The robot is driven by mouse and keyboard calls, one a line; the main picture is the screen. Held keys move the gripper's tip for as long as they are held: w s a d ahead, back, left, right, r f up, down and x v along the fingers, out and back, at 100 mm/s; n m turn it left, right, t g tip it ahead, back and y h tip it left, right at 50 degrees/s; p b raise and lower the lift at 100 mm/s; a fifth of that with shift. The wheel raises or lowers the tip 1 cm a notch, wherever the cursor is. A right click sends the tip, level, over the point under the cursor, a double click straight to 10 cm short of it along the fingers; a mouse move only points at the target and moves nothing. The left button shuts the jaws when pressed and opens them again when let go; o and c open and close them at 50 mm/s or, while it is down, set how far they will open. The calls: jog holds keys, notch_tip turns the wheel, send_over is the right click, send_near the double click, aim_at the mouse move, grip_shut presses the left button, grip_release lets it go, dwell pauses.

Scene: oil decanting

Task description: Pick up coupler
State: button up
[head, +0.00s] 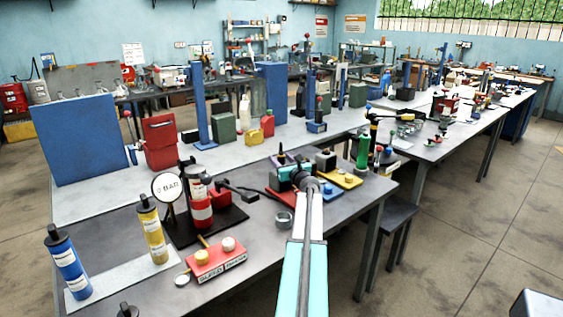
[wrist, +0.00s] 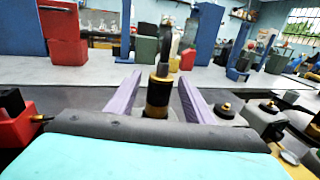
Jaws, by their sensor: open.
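The coupler (wrist: 158,92) appears to be the upright brass-and-black cylinder with a black stem, in the middle of the wrist view. My gripper (wrist: 160,79) is open, with one purple finger on each side of it. Gaps show between the fingers and the cylinder, so they look apart from it. In the head view my gripper (head: 284,159) is over the far right part of the near bench, by a black upright top.
A red block (wrist: 15,118) is close on the left in the wrist view; a grey block with a brass knob (wrist: 226,110) is close on the right. In the head view a gauge stand (head: 168,187), blue bottle (head: 68,262) and yellow bottle (head: 153,232) stand left.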

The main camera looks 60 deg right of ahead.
jog(key=p+x, duration=0.1)
jog(key=x, duration=0.3)
dwell(0.7)
jog(key=shift+w, duration=0.1)
grip_shut()
jog(key=shift+r, duration=0.15)
jog(key=s+a+r+b, duration=0.1)
jog(key=s+a+r, duration=0.1)
jog(key=s+a, duration=0.2)
jog(key=s+a+r+b, duration=0.1)
jog(key=s+a+r, duration=0.1)
jog(key=s+a, duration=0.3)
jog(key=s, duration=0.4)
jog(key=shift+a+r+b, duration=0.25)
jog(key=shift+r+b, duration=0.05)
jog(key=shift+b, duration=0.1)
